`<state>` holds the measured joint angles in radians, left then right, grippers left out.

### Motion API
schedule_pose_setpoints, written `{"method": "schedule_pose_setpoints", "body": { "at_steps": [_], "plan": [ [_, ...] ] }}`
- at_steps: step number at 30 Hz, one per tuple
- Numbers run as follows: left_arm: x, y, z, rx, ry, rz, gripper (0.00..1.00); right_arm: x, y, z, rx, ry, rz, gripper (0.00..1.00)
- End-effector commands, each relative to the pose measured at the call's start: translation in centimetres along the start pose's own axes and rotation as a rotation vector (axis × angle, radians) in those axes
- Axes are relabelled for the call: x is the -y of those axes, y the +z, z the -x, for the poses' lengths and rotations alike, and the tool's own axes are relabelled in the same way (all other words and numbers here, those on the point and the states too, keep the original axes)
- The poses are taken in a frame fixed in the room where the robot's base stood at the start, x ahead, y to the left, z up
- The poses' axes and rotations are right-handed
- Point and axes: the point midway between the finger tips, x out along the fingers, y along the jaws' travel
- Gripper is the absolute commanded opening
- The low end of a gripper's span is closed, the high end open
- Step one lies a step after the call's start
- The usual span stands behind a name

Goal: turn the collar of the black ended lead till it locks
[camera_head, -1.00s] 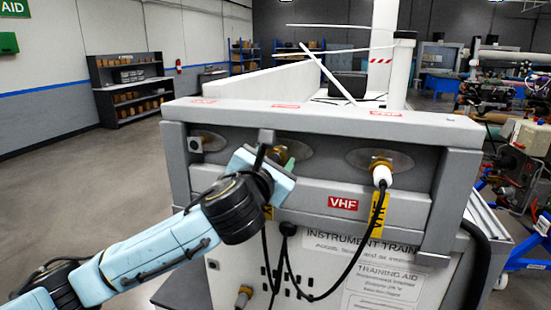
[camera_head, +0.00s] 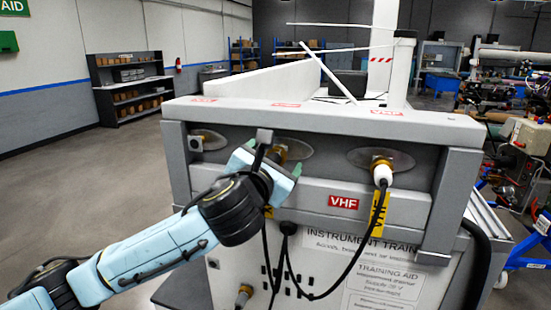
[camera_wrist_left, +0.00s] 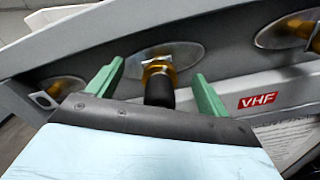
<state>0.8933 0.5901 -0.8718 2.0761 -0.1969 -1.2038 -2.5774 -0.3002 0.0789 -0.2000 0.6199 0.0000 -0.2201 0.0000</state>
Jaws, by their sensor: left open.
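In the left wrist view, the black ended lead (camera_wrist_left: 159,93) stands at the brass socket (camera_wrist_left: 160,68) on an oval metal plate. The black end lies between the two green fingers of my left gripper (camera_wrist_left: 159,84), with a gap on each side. In the head view, my left gripper (camera_head: 277,166) is in front of the middle socket (camera_head: 290,148), its green fingertips apart. It hides most of the black end there. I cannot tell how far the collar is turned. My right gripper is not in view.
A white ended lead (camera_head: 382,174) is at the right socket, its black cable hanging in a loop across the stand's front. The left socket (camera_head: 207,140) has a small grey square piece. A red VHF label (camera_head: 343,202) is between leads.

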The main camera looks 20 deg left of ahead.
Motion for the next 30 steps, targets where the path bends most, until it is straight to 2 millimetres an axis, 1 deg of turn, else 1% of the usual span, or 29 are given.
{"method": "schedule_pose_setpoints", "body": {
  "at_steps": [15,19,25,26,28,30],
  "plan": [
    [0.0,0.0,4.0,0.000,-0.001,-0.001,0.79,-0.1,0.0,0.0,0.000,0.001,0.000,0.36],
    [0.0,-0.1,4.4,-0.001,0.000,-0.001,0.79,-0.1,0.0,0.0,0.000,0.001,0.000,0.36],
    [0.0,-0.1,4.4,-0.001,0.000,-0.001,0.79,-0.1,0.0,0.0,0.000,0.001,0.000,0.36],
    [0.0,-0.1,4.4,-0.001,0.000,0.000,0.76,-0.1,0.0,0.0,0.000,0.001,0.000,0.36],
    [0.1,0.0,4.5,0.000,-0.001,0.011,0.67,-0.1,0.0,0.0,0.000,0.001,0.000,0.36],
    [0.3,0.1,4.8,0.004,-0.007,0.058,0.59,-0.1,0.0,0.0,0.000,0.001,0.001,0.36]
  ]
}}
